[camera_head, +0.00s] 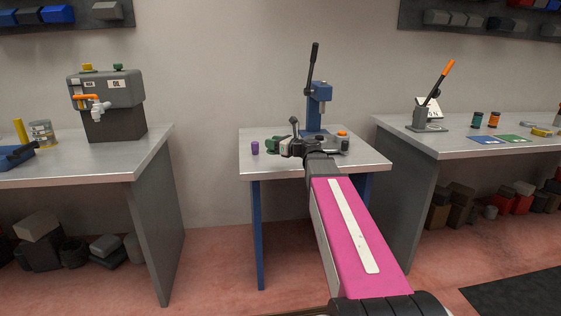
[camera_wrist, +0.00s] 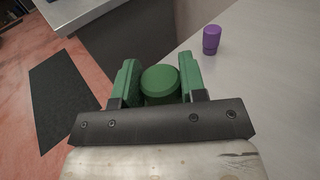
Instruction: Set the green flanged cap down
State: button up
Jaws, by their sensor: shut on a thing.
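The green flanged cap (camera_wrist: 160,82) is between the two green-padded fingers of my gripper (camera_wrist: 158,74) in the wrist view. Its round top faces the camera; its flange and underside are hidden. In the head view my gripper (camera_head: 279,147) is over the left part of the small middle table (camera_head: 370,160), in front of the blue press. There the cap is too small to tell apart from the green fingers. I cannot tell the height of the cap above the tabletop.
A purple cylinder (camera_head: 255,148) stands on the table just left of my gripper; it also shows in the wrist view (camera_wrist: 211,39). A blue lever press (camera_head: 319,95) stands behind, with an orange-topped item (camera_head: 342,134) to its right. The table's front left corner is bare.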

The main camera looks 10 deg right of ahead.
jog(key=shift+t, duration=0.3)
jog(key=w+r, duration=0.1)
jog(key=w+a+r, duration=0.1)
jog(key=r, duration=0.1)
jog(key=shift+w+a+r, duration=0.1)
jog(key=shift+w+r, duration=0.15)
jog(key=shift+r, duration=0.05)
jog(key=w+d+f, duration=0.2)
jog(key=w, duration=0.1)
jog(key=w+d+f, duration=0.2)
jog(key=w, duration=0.1)
jog(key=w+d+f, duration=0.2)
jog(key=w, duration=0.1)
jog(key=shift+w+d+f, duration=0.2)
jog(key=shift+d+f, duration=0.1)
jog(key=shift+f, duration=2.1)
jog(key=shift+f, duration=0.55)
jog(key=o, duration=1)
jog(key=shift+f, duration=0.1)
jog(key=shift+r, duration=0.55)
jog(key=v, duration=1.2)
jog(key=shift+r, duration=0.25)
